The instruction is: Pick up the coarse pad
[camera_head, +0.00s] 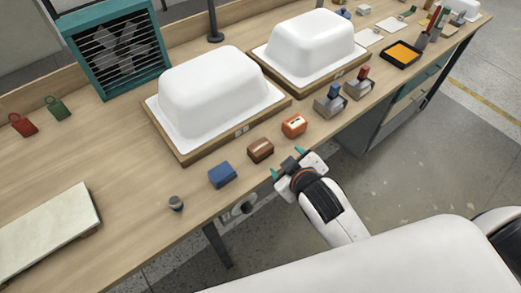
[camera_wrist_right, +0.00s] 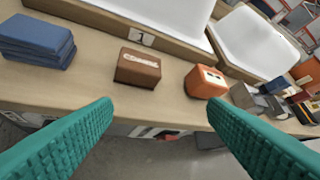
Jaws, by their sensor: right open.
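A brown block-shaped pad (camera_head: 260,150) lies near the front edge of the bench; in the right wrist view it (camera_wrist_right: 138,68) has a pale label that seems to read "COARSE", though it is small. An orange pad (camera_head: 294,125) with a white label lies to its right, also in the right wrist view (camera_wrist_right: 205,82). My right gripper (camera_head: 287,162) is at the bench's front edge, close to both pads. Its green fingers are spread in the right wrist view (camera_wrist_right: 160,103) with nothing between them, and the brown pad lies ahead of the gap. My left gripper is not in view.
A stack of blue cloths (camera_head: 222,175) lies left of the brown pad, and a small dark cylinder (camera_head: 176,203) further left. Two white tub shells (camera_head: 212,92) (camera_head: 310,42) on wooden boards stand behind the pads. Grey tools with blue (camera_head: 330,102) and red (camera_head: 360,84) tops stand right.

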